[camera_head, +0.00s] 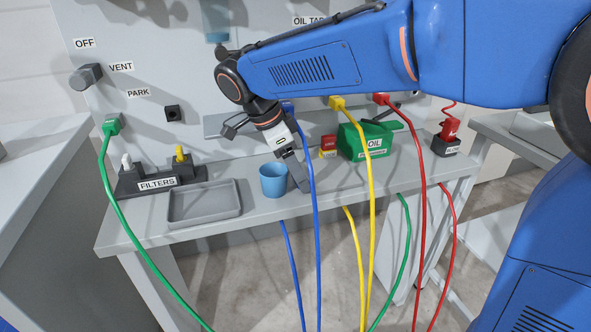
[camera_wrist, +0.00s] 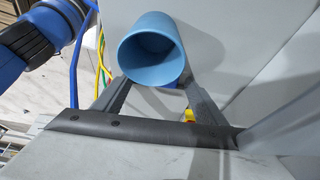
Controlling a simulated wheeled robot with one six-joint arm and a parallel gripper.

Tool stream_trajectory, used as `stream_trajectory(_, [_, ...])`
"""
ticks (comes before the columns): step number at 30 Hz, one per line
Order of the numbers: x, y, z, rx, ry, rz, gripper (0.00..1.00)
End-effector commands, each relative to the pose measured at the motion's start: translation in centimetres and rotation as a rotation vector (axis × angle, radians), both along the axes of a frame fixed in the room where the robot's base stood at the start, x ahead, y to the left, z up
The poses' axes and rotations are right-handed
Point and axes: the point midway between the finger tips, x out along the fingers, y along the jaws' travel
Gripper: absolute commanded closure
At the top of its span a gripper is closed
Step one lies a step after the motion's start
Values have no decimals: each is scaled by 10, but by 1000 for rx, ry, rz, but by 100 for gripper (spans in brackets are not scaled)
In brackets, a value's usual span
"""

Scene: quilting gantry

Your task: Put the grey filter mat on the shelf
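I cannot single out a grey filter mat for certain in either view. A shallow grey tray (camera_head: 178,222) lies on the bench in the head view, and no separate mat can be made out in it. A grey wall shelf (camera_head: 213,127) runs along the back panel, partly hidden by my arm. My gripper (camera_head: 303,181) points down just right of a blue cup (camera_head: 273,182). In the wrist view the cup (camera_wrist: 150,55) overlaps the far ends of the two spread fingers. I see nothing held between them.
A black holder labelled FILTERS (camera_head: 157,184) has a white and a yellow knob. Blue, yellow, green and red hoses (camera_head: 372,220) hang across the bench front (camera_head: 330,183). Some bare bench top shows around the cup.

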Motion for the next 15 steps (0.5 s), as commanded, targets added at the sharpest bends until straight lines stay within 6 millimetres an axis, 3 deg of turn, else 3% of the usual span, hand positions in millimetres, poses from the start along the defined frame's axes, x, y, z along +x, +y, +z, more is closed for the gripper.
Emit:
stream_trajectory(8, [0,0,2,0,-1,0,35])
stream_trajectory(15, [-2,10,26,3,-3,2,35])
